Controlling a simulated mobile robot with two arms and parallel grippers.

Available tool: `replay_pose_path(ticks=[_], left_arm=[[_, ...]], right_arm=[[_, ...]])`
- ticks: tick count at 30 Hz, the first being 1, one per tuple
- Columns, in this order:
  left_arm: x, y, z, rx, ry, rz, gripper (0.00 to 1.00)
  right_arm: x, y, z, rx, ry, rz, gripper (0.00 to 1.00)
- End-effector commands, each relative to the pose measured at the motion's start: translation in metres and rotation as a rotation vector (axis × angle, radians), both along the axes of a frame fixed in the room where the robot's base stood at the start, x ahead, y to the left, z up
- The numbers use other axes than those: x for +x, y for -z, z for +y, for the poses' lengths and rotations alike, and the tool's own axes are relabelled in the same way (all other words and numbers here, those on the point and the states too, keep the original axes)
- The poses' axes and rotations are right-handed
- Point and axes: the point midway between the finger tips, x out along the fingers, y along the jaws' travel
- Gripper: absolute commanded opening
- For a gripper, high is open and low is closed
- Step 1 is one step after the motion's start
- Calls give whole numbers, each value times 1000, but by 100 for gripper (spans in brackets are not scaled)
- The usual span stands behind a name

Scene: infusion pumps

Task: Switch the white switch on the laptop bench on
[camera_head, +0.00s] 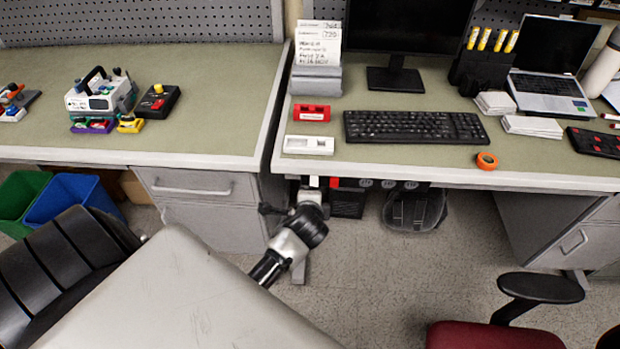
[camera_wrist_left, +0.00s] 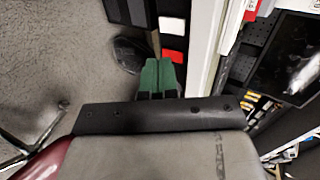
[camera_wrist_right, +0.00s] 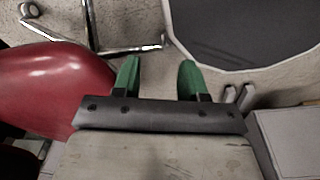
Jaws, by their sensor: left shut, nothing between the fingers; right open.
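On the right bench with the laptop (camera_head: 548,75), a small white switch (camera_head: 314,181) and a red one (camera_head: 334,183) sit side by side under the front edge. In the left wrist view the white switch (camera_wrist_left: 173,25) is above the red one (camera_wrist_left: 172,55) on a dark strip. My left gripper (camera_wrist_left: 161,62) has its green fingers shut and empty, their tips pointing at the red switch's near end; I cannot tell whether they touch it. The switch's on or off position is too small to tell. My right gripper (camera_wrist_right: 159,64) is open and empty over the floor, away from the switches.
The right bench holds a keyboard (camera_head: 415,127), a monitor (camera_head: 400,35), white and red blocks and orange tape (camera_head: 487,160). A left bench (camera_head: 225,80) stands beside it. A red chair (camera_head: 495,335) is at the lower right.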

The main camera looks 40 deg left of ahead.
Motion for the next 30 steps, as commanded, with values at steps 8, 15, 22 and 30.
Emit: replay_pose_path(ticks=[8, 15, 22, 30], left_arm=[[-23, -18, -14, -1, 0, -1, 0], [-25, -21, -15, -1, -1, 0, 0], [-24, -17, -16, -7, 4, -5, 0], [3, 26, -35, -145, 87, -166, 0]], right_arm=[[-3, 1, 6, 8, 2, 4, 43], [-9, 2, 3, 4, 1, 12, 43], [-6, 4, -4, -5, -3, 10, 43], [44, 31, 9, 5, 6, -24, 43]])
